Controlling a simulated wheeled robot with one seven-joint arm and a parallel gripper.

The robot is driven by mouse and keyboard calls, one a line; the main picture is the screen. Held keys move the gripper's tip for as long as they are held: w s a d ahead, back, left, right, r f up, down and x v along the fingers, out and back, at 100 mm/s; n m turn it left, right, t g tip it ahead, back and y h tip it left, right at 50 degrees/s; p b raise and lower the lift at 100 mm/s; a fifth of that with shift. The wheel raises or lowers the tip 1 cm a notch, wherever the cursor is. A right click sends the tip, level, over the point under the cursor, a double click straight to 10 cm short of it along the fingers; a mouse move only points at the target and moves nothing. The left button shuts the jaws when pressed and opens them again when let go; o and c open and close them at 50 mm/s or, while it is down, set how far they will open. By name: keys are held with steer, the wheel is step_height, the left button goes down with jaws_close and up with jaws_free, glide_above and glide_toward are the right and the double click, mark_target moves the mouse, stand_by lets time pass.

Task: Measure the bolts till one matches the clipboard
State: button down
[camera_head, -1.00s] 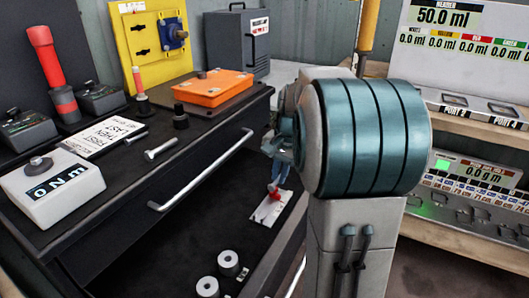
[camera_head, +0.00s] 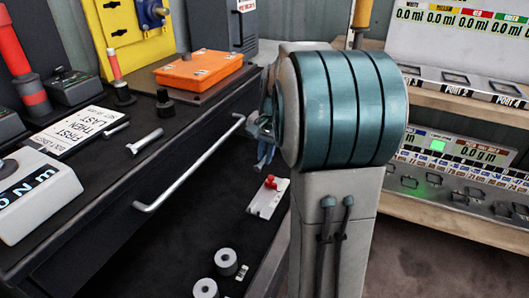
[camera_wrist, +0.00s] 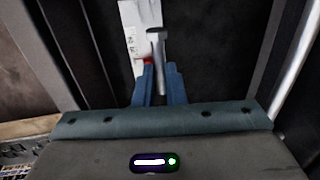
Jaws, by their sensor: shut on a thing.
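My gripper (camera_head: 264,157) is above the open drawer, partly hidden by my arm in the head view. In the wrist view its blue fingers (camera_wrist: 160,84) are shut on a grey bolt (camera_wrist: 156,36), whose head points away from my palm. Below it lies a white plate (camera_wrist: 133,30) with a red part; the head view shows this plate (camera_head: 262,206) in the drawer with a red knob. Two more bolts lie on the dark bench top, a larger one (camera_head: 147,141) and a smaller one (camera_head: 117,128). A white text card (camera_head: 67,132) lies beside them; I cannot tell if it is the clipboard.
The drawer's long handle (camera_head: 192,172) juts out in front of the bench. Two grey rings (camera_head: 226,261) (camera_head: 205,288) lie in the drawer. An orange box (camera_head: 198,70) and a white device (camera_head: 38,192) stand on the bench. Shelves with displays are at the right.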

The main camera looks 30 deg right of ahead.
steer(key=b, duration=0.8)
glide_above(263, 198)
steer(key=f, duration=0.9)
steer(key=shift+s+d, duration=0.2)
steer(key=shift+s, duration=0.1)
steer(key=shift+f+b, duration=0.95)
steer(key=shift+f, duration=1.2)
steer(key=c, duration=1.4)
jaws_free()
steer(key=shift+r, duration=0.15)
step_height(263, 198, up, 13)
steer(key=s+d+p, duration=0.1)
steer(key=p, duration=0.5)
steer(key=shift+s+d+r+p, duration=0.2)
steer(key=shift+s+p, duration=0.15)
